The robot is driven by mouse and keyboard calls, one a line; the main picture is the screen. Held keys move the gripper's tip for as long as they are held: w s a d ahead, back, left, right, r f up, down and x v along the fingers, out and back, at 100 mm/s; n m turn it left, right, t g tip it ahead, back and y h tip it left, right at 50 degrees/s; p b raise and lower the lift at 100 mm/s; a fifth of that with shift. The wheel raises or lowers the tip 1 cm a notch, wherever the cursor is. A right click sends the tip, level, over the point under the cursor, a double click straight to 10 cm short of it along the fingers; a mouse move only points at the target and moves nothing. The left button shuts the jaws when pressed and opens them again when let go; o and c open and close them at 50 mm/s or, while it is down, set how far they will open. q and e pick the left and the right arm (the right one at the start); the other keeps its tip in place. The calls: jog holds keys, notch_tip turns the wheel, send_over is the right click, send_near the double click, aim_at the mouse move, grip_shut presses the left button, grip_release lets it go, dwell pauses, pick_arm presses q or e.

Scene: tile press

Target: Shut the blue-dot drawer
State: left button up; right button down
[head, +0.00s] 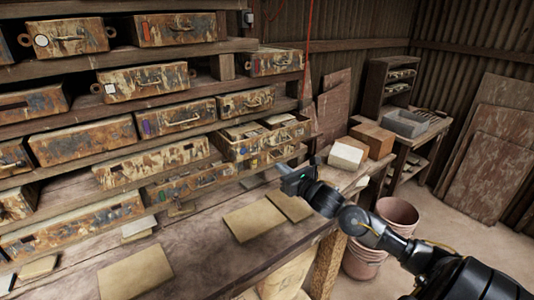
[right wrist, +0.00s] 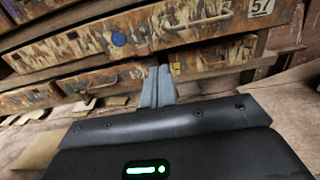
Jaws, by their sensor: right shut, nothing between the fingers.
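The blue-dot drawer (right wrist: 90,45) shows in the right wrist view, with a rusty, peeling front and a round blue dot left of the fingers. In the head view, a drawer (head: 268,147) stands pulled out of the rack with its top open and tiles inside; it appears to be the same one, but its dot is too small there to be sure. My right gripper (head: 283,170) is shut and empty just in front of the drawers. Its fingers (right wrist: 158,86) point at the drawer fronts; whether they touch is unclear. My left gripper is not in view.
Other rusty drawers (head: 178,117) fill the wooden rack. Flat tiles (head: 254,219) lie on the workbench (head: 205,245) below. Blocks (head: 372,138) stand on the bench to the right. Buckets (head: 397,213) stand on the floor beside it.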

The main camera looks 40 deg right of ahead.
aim_at(261, 153)
jog(key=w+p, duration=0.1)
jog(key=w, duration=0.3)
jog(key=w+p, duration=0.2)
jog(key=w, duration=0.2)
jog(key=shift+d+r, duration=0.1)
jog(key=shift+r, duration=0.1)
jog(key=shift+w+f+p, duration=0.2)
jog(key=shift+w+p, duration=0.25)
jog(key=shift+w, duration=0.2)
